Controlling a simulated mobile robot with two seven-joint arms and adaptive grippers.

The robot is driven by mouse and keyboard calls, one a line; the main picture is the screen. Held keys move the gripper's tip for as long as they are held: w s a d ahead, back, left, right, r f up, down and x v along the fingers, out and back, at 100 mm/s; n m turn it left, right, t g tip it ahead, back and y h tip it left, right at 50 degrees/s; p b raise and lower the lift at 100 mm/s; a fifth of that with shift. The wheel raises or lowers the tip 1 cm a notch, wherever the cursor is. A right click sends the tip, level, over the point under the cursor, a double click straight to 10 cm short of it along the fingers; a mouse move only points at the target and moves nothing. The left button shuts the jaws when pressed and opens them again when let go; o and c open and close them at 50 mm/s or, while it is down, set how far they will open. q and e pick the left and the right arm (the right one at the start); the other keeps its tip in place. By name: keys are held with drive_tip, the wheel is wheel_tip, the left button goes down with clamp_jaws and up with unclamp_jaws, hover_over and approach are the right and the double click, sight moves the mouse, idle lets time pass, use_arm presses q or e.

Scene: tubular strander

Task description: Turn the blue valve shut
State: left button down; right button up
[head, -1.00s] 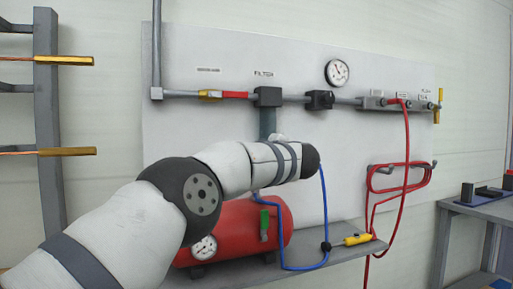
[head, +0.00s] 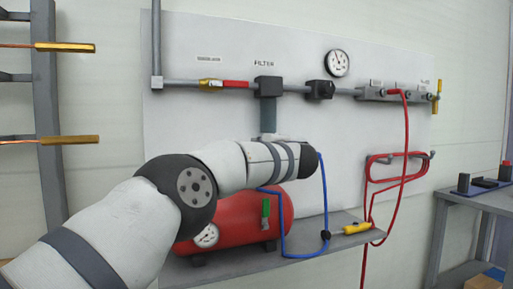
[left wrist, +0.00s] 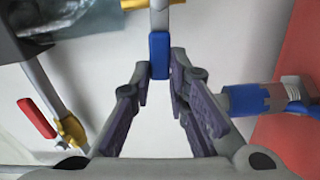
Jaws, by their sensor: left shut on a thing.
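The blue valve handle (left wrist: 159,55) stands upright in the left wrist view, at the end of a grey metal stem below a brass-yellow fitting (left wrist: 146,4). My left gripper (left wrist: 160,70) is shut on the lower part of this handle, one finger on each side. In the head view my left arm crosses in front of the panel, and its wrist hides the gripper and the blue valve. My right gripper is in neither view.
The red tank (head: 236,222) with a green lever (head: 265,210) sits on a shelf below the panel. It also shows in the wrist view (left wrist: 298,120), beside a blue fitting (left wrist: 245,98). A red-handled valve (left wrist: 37,118) is at left. A blue hose (head: 325,195) hangs close to my wrist.

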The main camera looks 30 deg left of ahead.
use_arm(q)
drive_tip(key=c, duration=1.5)
unclamp_jaws()
drive_tip(key=shift+d, duration=0.1)
drive_tip(key=shift+c, duration=0.2)
